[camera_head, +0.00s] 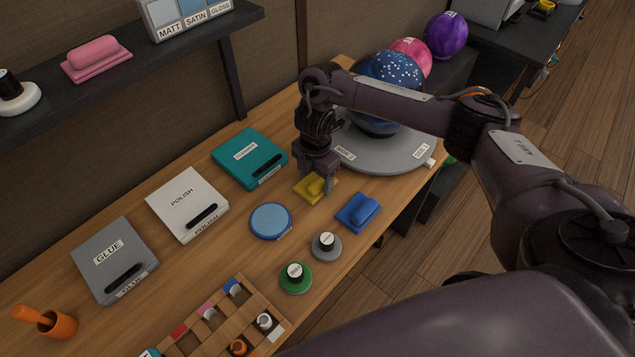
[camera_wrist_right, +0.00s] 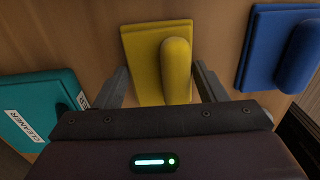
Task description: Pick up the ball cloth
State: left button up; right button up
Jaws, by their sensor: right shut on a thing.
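A yellow cloth (camera_head: 309,188) with a raised rounded grip lies on the wooden bench, in front of the grey round ball stand. It also shows in the right wrist view (camera_wrist_right: 142,62). My right gripper (camera_head: 326,186) is down over this cloth, shut on it, with a finger on each side in the wrist view. I cannot tell whether the cloth is clear of the bench. A blue cloth (camera_head: 358,212) of similar shape lies close to its right, also in the right wrist view (camera_wrist_right: 284,48). My left gripper is not in view.
Behind my gripper, a speckled blue ball (camera_head: 392,72) sits on the grey stand (camera_head: 385,155). The teal cleaner case (camera_head: 248,157), polish case (camera_head: 187,203) and blue round pad (camera_head: 270,221) lie to the left. Grey (camera_head: 327,247) and green (camera_head: 296,279) discs stand nearer.

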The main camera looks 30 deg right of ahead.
jog(key=shift+r, duration=0.1)
jog(key=shift+r+p, duration=0.35)
jog(key=shift+r, duration=0.25)
notch_tip(320, 180, up, 19)
jog(key=p, duration=0.5)
jog(key=shift+f+p, duration=0.2)
jog(key=shift+p, duration=0.15)
